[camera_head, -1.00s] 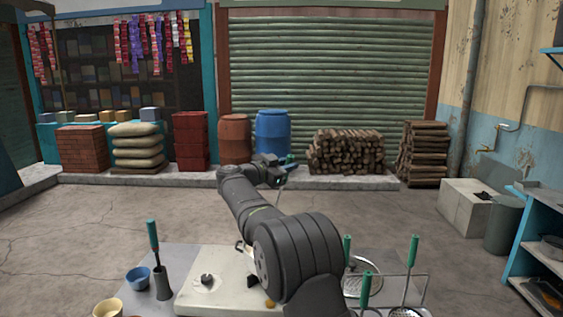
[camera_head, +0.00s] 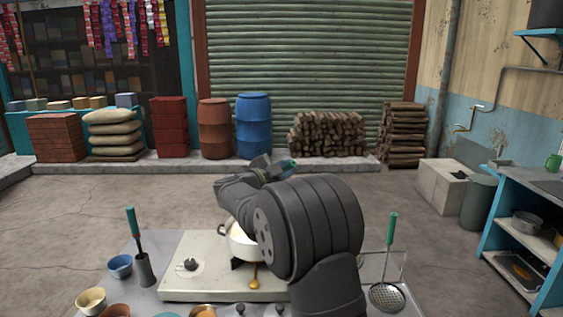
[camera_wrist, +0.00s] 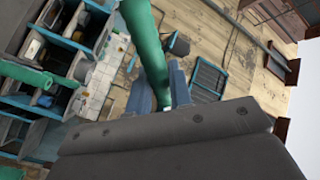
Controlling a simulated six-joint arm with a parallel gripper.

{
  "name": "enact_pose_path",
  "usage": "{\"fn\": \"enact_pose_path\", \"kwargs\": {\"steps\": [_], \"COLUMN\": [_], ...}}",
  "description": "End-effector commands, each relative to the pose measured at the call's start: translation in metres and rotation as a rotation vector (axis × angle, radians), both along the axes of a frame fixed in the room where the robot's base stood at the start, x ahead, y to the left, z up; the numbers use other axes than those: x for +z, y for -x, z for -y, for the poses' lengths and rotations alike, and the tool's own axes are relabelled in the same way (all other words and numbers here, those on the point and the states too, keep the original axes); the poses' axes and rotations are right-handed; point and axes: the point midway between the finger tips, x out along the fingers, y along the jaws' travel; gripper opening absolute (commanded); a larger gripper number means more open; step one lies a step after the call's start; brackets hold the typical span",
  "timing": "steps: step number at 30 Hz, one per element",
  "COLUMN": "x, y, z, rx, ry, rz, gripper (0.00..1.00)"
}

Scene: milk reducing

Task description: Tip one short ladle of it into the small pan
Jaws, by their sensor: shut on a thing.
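My gripper (camera_head: 272,168) is up beyond the worktop, left of my bulky forearm. In the wrist view my gripper (camera_wrist: 163,90) is shut on a green handle (camera_wrist: 148,45); the working end of this utensil is out of view there. A short bit of green also shows at the gripper in the head view. A white pot (camera_head: 238,250) with pale contents sits on the stove top (camera_head: 190,288), its right part hidden behind my arm. I cannot tell whether this is the small pan or the milk pot.
A green-handled utensil (camera_head: 132,222) stands in a grey holder (camera_head: 144,270) at left. A blue bowl (camera_head: 120,266) and a cream bowl (camera_head: 91,301) are nearby. A skimmer (camera_head: 387,297) hangs at right. A brass-coloured knob (camera_head: 254,283) is on the stove front. A blue shelf (camera_head: 505,240) stands far right.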

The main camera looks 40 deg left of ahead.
Motion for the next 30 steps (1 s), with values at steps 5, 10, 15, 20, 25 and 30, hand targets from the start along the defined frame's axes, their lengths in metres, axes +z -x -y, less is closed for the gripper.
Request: {"fn": "enact_pose_path", "kwargs": {"steps": [5,10,15,20,25,30], "x": [-0.012,-0.026,-0.039,-0.052,-0.067,-0.082], "y": [0.0,0.0,0.0,0.0,0.0,0.0], "z": [0.013,0.023,0.032,0.04,0.047,0.053], "rx": [0.0,-0.001,-0.002,-0.001,-0.001,-0.002], "ry": [-0.079,-0.156,-0.234,-0.305,-0.38,-0.456], "rz": [0.0,0.0,0.0,0.0,0.0,0.001], "gripper": [0.0,0.0,0.0,0.0,0.0,0.0]}}
